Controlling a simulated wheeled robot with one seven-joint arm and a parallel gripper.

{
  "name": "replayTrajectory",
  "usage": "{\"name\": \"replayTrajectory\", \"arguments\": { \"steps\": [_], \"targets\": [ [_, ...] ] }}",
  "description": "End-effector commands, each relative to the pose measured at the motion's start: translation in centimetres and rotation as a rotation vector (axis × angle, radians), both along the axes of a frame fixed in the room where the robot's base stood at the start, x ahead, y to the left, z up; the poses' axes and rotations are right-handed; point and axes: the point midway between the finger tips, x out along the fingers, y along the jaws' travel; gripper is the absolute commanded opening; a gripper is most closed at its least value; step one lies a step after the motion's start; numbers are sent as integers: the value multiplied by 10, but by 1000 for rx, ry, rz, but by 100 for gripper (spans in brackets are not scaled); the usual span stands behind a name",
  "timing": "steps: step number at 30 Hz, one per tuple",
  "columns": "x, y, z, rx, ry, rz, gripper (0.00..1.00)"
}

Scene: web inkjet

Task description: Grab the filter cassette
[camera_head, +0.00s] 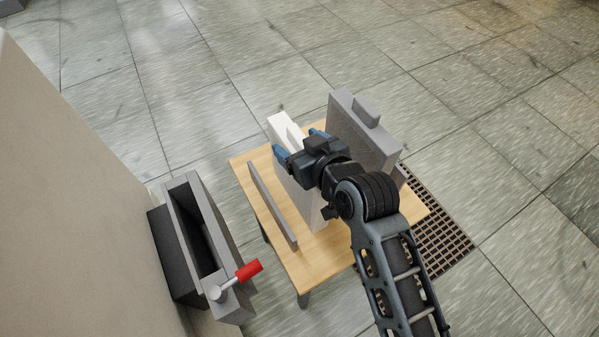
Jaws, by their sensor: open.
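Two upright slab-shaped cassettes stand on a small wooden table (270,218). The white cassette (284,121) has a raised white handle strip on top and is partly hidden under my gripper. The grey cassette (361,132) has a grey handle block on top and stands to the right. I cannot tell which of them the task's name means. My gripper (299,142) is open over the white cassette, with its blue fingers on either side of the white handle. Whether the fingers touch the handle is unclear.
A low grey rail (272,205) runs along the table's left side. Left of the table is a grey open slot housing (228,276) with a red-handled lever (249,270), beside a beige wall (70,190). A floor grate (446,238) lies at right. The tiled floor behind is clear.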

Motion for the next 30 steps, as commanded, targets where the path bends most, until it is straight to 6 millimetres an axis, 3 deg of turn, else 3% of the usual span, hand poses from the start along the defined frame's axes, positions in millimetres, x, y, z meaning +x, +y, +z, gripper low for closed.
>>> {"name": "replayTrajectory", "arguments": {
  "steps": [5, 27, 30],
  "targets": [
    [0, 0, 0, 0, 0, 0, 77],
    [0, 0, 0, 0, 0, 0, 6],
    [0, 0, 0, 0, 0, 0, 0]
  ]
}}
